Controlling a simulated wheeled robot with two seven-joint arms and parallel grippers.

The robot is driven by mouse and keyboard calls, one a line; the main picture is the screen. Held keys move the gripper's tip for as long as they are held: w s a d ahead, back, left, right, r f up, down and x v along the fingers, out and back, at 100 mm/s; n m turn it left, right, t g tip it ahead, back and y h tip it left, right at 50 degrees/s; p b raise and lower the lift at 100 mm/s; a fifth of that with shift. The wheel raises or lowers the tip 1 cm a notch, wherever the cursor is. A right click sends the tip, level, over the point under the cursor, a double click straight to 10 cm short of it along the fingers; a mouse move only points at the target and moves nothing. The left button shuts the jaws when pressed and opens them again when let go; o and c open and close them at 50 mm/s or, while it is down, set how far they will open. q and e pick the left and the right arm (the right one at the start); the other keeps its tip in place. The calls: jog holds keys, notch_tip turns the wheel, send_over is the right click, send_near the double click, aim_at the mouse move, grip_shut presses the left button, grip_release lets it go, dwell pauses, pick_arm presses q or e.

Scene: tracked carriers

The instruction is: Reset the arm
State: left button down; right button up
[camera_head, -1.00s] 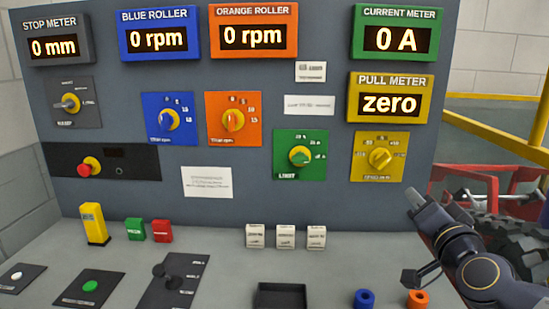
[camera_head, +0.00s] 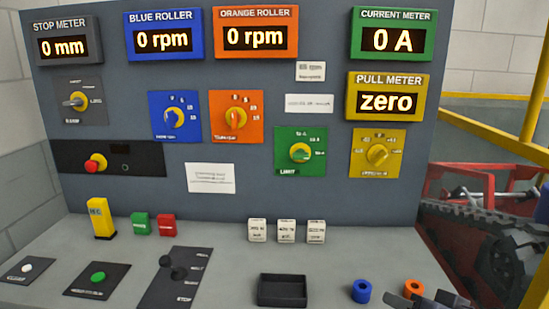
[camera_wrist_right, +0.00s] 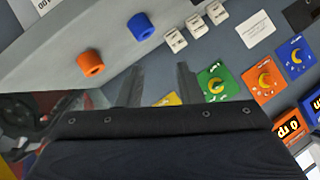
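My left gripper is in neither view.
The grey panel (camera_head: 240,185) carries several dials and meters, reading zero. A tracked machine (camera_head: 500,235) and yellow rail are at right.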

jog(key=s+a+f+n+g, duration=0.2)
jog(key=s+f+g, duration=0.4)
jog(key=s+f, duration=0.6)
notch_tip(320, 180, up, 13)
jog(key=s+p, duration=0.1)
jog(key=p, duration=1.1)
jog(key=shift+s+d+r, duration=0.15)
jog(key=shift+s+d, duration=0.1)
jog(key=shift+s, duration=0.15)
